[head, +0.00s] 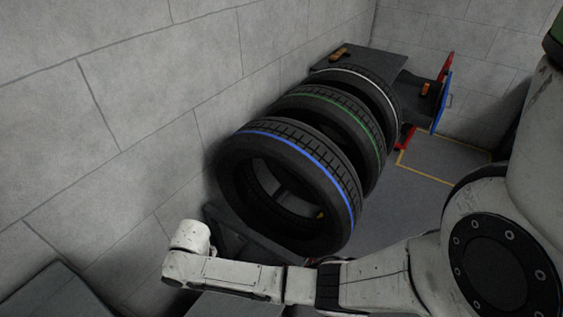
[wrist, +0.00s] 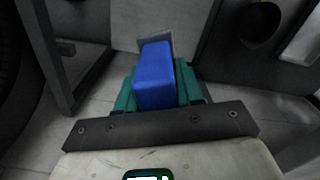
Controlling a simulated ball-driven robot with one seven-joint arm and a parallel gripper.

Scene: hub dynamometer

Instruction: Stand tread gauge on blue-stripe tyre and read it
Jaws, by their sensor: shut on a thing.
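The blue-stripe tyre (head: 333,170) stands upright, nearest in a row of tyres along the wall, its blue line running round the tread. In the wrist view my gripper (wrist: 165,88), with teal fingers, is shut on a blue block-shaped thing (wrist: 155,73) with a grey plate at its far end. I take this for the tread gauge; no reading shows on its visible faces. My gripper does not show in the head view, where my arm crosses in front of the blue-stripe tyre. I cannot tell the gauge's distance from the tread.
A green-stripe tyre (head: 352,118) and a white-stripe tyre (head: 377,88) stand behind. A dark bench (head: 385,62) and a red and blue frame (head: 442,95) are at the back. Grey floor (head: 440,160) is open at right. Dark panels (wrist: 250,50) surround my gripper.

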